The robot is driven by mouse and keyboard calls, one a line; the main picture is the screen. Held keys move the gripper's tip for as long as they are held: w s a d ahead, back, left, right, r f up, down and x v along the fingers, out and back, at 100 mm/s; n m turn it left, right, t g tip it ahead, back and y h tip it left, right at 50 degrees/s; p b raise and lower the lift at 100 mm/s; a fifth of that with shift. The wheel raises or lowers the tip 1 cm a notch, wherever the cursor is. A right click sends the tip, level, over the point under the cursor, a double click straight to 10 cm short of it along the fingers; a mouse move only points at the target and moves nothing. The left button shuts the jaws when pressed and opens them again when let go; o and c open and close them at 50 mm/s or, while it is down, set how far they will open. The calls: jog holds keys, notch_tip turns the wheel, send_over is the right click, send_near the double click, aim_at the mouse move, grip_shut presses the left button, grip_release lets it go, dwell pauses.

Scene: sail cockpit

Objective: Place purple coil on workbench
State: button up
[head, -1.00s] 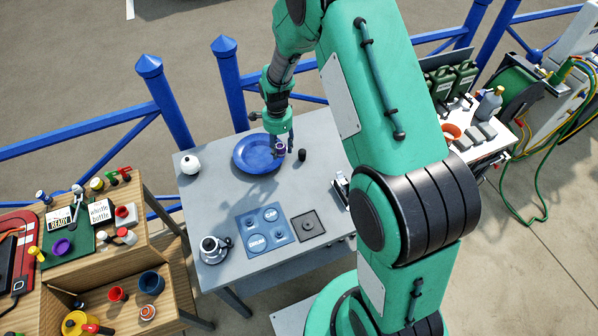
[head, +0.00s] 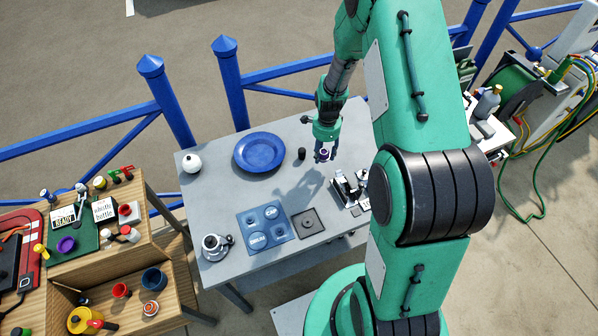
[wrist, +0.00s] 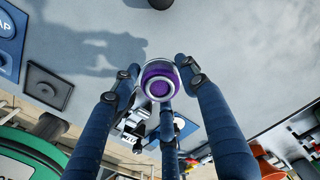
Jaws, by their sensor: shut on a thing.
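My gripper (head: 324,153) is shut on a small round purple coil (wrist: 160,86) with a pale, silvery rim. In the wrist view the coil sits between the blue fingers. In the head view the coil (head: 323,156) shows small at the fingertips, over the right back part of the grey workbench (head: 215,185). It appears to be above the surface; the exact gap cannot be told. The bench top also shows in the wrist view (wrist: 240,60).
On the bench stand a blue plate (head: 259,152), a small black cylinder (head: 302,154), a white round pot (head: 192,163), a blue panel (head: 263,228), a dark square plate (head: 309,222) and a metal rack (head: 347,188).

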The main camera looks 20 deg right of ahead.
jog(key=shift+w+f, duration=0.1)
jog(key=shift+f, duration=0.25)
jog(key=w+d, duration=0.1)
jog(key=w, duration=0.4)
jog(key=w+d+f, duration=0.1)
jog(key=w, duration=0.4)
jog(key=w+d+p, duration=0.1)
jog(key=w+d, duration=0.1)
jog(key=w, duration=0.3)
jog(key=shift+w+d+f, duration=0.1)
jog(key=shift+w+f, duration=0.1)
jog(key=shift+f, duration=1.7)
jog(key=shift+f, duration=0.2)
